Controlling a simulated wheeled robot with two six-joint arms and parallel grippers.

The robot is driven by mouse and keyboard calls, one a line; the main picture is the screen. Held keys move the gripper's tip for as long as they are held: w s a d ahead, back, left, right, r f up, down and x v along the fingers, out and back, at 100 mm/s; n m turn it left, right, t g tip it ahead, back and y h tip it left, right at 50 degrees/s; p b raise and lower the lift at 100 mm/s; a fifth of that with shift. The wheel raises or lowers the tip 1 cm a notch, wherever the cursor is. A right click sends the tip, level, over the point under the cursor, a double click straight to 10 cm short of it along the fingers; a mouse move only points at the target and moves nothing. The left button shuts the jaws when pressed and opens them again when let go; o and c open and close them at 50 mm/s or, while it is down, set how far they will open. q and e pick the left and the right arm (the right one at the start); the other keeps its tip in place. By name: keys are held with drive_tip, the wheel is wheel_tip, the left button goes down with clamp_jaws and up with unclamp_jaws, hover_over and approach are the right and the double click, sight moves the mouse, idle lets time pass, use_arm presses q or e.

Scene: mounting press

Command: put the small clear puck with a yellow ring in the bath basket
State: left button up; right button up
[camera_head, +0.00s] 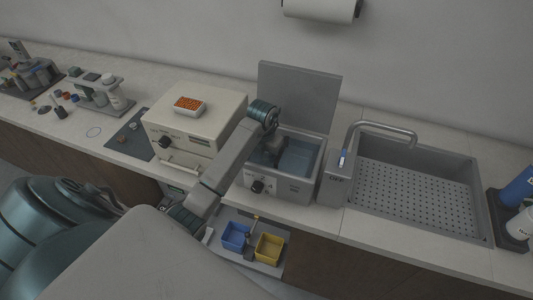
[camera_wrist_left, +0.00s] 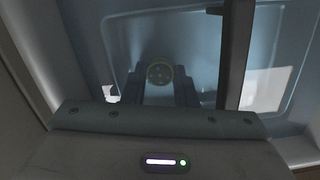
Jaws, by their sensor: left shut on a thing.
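My left gripper (camera_head: 270,154) reaches down into the open water bath (camera_head: 280,186), near the left part of its basin. In the left wrist view the fingers of my left gripper (camera_wrist_left: 160,88) are shut on the small round puck (camera_wrist_left: 160,73), whose thin yellow ring shows around a dark face. The bluish basin lies beyond the puck. The bath basket cannot be made out clearly; a dark upright bar (camera_wrist_left: 232,55) stands to the right of the puck. In the head view the puck is hidden by the gripper and arm. My right gripper is not in view.
The bath's raised lid (camera_head: 299,95) stands behind it. A beige press (camera_head: 195,130) with a tray of orange bits on top is to the left. A tap (camera_head: 385,131) and perforated sink (camera_head: 415,190) are to the right. Blue (camera_head: 235,236) and yellow (camera_head: 268,248) bins sit below.

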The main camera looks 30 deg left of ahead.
sight(266, 158)
use_arm(q)
drive_tip(key=shift+f, duration=0.25)
drive_tip(key=o, duration=0.7)
drive_tip(key=shift+r, duration=0.1)
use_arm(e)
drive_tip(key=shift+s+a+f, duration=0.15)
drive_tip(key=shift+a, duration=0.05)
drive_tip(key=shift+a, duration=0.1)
